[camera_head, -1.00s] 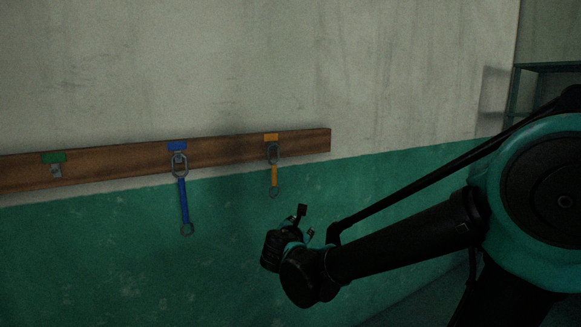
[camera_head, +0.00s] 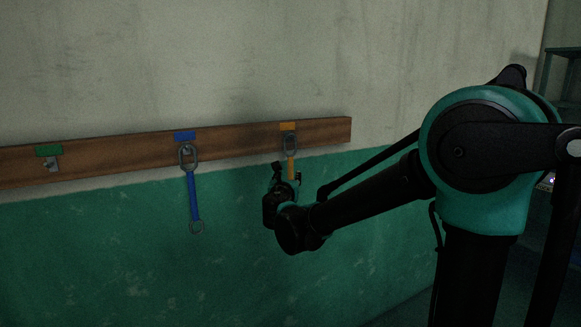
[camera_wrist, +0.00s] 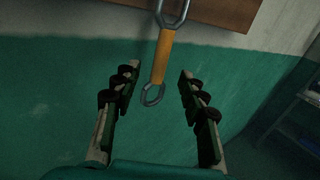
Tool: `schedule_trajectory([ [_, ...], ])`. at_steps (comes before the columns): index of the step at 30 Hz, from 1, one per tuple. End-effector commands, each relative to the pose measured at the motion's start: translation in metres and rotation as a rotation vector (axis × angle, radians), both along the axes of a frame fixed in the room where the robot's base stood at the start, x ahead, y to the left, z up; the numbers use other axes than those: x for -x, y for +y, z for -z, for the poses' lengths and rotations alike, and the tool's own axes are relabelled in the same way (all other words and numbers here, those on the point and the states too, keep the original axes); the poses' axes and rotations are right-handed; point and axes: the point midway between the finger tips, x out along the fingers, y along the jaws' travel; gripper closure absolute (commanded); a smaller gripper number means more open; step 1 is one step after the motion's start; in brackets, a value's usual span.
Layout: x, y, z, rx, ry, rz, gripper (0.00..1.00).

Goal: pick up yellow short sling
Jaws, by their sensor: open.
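The yellow short sling (camera_head: 291,167) hangs from its hook under a yellow-orange tag on the wooden rail. It has a metal link at the top, and in the head view its lower end is hidden behind my gripper (camera_head: 285,178). In the wrist view the orange-yellow strap (camera_wrist: 162,57) hangs down with a small metal ring (camera_wrist: 152,95) at its bottom. My gripper (camera_wrist: 157,88) is open, one finger on each side of the ring's line. Neither finger visibly touches the sling.
A blue sling (camera_head: 194,196) hangs to the left under a blue tag. Farther left, a hook under a green tag (camera_head: 48,150) is empty. The wooden rail (camera_head: 240,143) runs along the wall. A shelf (camera_head: 562,85) stands at the far right.

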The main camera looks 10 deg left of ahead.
Motion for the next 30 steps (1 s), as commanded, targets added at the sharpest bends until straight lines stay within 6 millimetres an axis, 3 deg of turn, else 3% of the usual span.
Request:
schedule_trajectory([
  [3,-0.015,0.0,0.0,0.0,0.0,0.001,0.57],
  [11,-0.027,0.0,-0.001,-0.001,0.0,0.001,0.57],
  [21,-0.071,-0.001,-0.007,-0.001,0.0,0.001,0.57],
  [28,-0.073,0.0,-0.006,-0.001,0.0,0.0,0.57],
  [30,-0.073,0.0,-0.006,-0.001,0.0,0.0,0.65],
])
